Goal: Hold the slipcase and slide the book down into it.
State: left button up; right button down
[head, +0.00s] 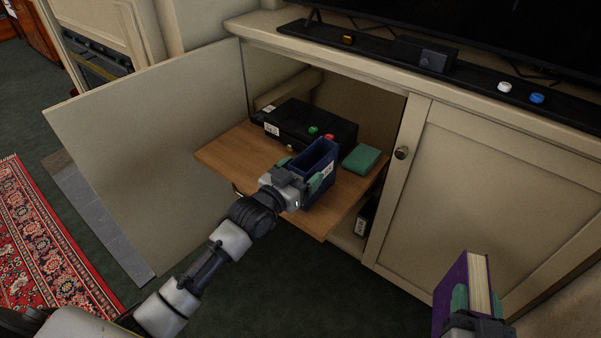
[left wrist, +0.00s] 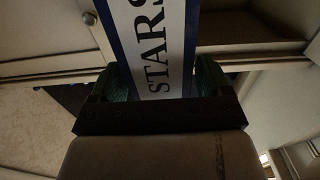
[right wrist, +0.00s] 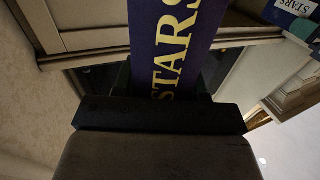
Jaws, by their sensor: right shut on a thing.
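The slipcase (head: 321,158), dark blue with an open top, stands upright on the wooden shelf board (head: 228,160). Its white label reading STARS shows in the left wrist view (left wrist: 158,45). My left gripper (head: 297,176) is at the near end of the slipcase, one finger on each side; it looks open around it. The purple book (head: 452,292), with pale pages and STARS in yellow on its spine in the right wrist view (right wrist: 175,40), is upright in my right gripper (head: 472,300). That gripper is shut on it, low at the right, well apart from the slipcase.
The open cabinet door (head: 140,150) is at left, a closed door (head: 480,190) at right.

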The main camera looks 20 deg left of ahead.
pick_arm(q)
jog(key=c, duration=0.7)
jog(key=o, duration=0.9)
jog(key=shift+o, duration=0.2)
jog(key=c, duration=1)
jog(key=shift+c, duration=0.2)
